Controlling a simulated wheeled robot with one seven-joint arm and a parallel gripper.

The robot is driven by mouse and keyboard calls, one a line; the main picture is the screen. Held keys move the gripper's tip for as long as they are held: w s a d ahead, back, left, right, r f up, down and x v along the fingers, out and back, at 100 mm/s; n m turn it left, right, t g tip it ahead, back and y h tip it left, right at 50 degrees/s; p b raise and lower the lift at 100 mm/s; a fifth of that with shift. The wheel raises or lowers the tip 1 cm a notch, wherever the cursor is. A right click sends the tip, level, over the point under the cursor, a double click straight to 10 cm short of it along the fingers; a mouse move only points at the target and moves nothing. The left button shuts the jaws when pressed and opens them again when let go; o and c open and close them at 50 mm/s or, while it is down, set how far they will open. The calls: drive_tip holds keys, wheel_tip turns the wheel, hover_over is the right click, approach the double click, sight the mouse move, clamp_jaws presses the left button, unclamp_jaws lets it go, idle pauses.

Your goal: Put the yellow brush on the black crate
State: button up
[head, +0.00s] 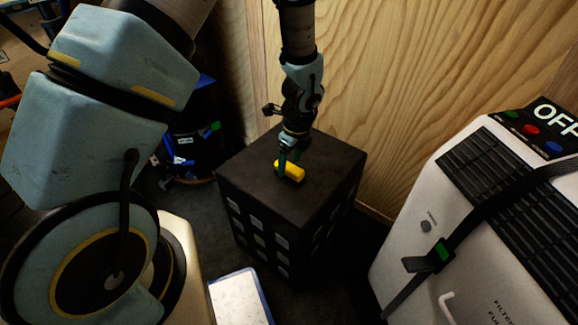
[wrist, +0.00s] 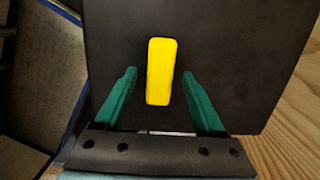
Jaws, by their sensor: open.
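The yellow brush (head: 290,171) lies on the top of the black crate (head: 330,155), near the middle. In the wrist view the yellow brush (wrist: 161,72) shows as a yellow block against the dark crate top (wrist: 230,50). My gripper (head: 285,160) is right above the crate top, beside the brush in the head view. In the wrist view its two green fingers (wrist: 160,80) are spread, with the near part of the brush between them and a gap on each side. A small light strip shows below the brush between the fingers.
A white filter unit (head: 470,210) with a black strap stands at the right. A wooden wall (head: 410,70) rises behind the crate. A white panel with a blue edge (head: 240,298) lies in front. Dark blue gear (head: 190,140) stands left of the crate.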

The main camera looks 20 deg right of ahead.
sight(294, 169)
wheel_tip(294, 169, up, 9)
drive_tip(key=s+p, duration=0.1)
drive_tip(key=w+a+r+n, duration=0.2)
drive_tip(key=a+r+n, duration=0.2)
drive_tip(key=a+n, duration=0.25)
drive_tip(key=w+a+r+n, duration=0.3)
drive_tip(key=a+r+n, duration=0.1)
drive_tip(key=a+n, duration=0.25)
drive_tip(key=s+a+r+n, duration=0.2)
drive_tip(key=a+r+n, duration=0.1)
drive_tip(key=a+n, duration=0.5)
drive_tip(key=s+a+r+n+h, duration=0.1)
drive_tip(key=s+a+r+n, duration=0.1)
drive_tip(key=a+n, duration=0.6)
drive_tip(key=shift+s+a+r, duration=0.15)
drive_tip(key=shift+a+r, duration=0.15)
drive_tip(key=shift+r, duration=0.3)
drive_tip(key=shift+r+p, duration=0.1)
drive_tip(key=shift+p, duration=0.2)
wheel_tip(294, 169, up, 19)
drive_tip(key=p, duration=1.9)
